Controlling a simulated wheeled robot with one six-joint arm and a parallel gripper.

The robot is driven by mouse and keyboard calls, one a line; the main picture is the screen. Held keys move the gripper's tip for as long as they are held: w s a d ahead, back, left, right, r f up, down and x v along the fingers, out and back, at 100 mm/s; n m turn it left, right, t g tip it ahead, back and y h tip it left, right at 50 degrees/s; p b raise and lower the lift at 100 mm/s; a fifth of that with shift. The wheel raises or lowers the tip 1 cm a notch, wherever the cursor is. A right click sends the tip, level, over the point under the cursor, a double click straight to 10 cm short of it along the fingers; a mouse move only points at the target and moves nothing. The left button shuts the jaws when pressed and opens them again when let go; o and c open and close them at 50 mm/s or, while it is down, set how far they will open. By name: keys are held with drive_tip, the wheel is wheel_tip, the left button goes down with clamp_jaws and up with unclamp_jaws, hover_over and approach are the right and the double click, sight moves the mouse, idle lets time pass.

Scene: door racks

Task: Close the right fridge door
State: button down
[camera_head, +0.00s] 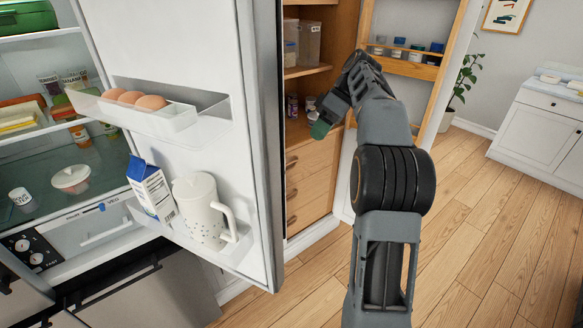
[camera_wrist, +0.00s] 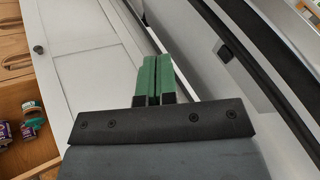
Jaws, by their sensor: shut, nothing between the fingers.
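The right fridge door (camera_head: 180,60) stands open in the head view, its white inner face with shelves turned toward me. Its dark free edge (camera_head: 262,150) runs down the middle of the picture. My gripper (camera_head: 320,129) is to the right of that edge, on the door's outer side, apart from it in the picture. In the wrist view my gripper's green fingers (camera_wrist: 154,78) are pressed together with nothing between them. A long grey and black edge slants past on the right there; I cannot tell whether it is the fridge door. The door's outer face is hidden in the head view.
The door shelves hold eggs (camera_head: 133,98), a milk carton (camera_head: 151,187) and a white pitcher (camera_head: 200,208). A wooden pantry (camera_head: 310,180) with an open door rack (camera_head: 405,62) stands behind my arm. Wooden floor (camera_head: 470,230) is clear at right.

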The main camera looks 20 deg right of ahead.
drive_tip(key=s+a+f+n, duration=0.1)
drive_tip(key=s+a+f, duration=0.2)
drive_tip(key=a+f, duration=0.4)
drive_tip(key=shift+s+a+p, duration=0.3)
drive_tip(key=shift+s+a, duration=0.1)
drive_tip(key=shift+a, duration=0.6)
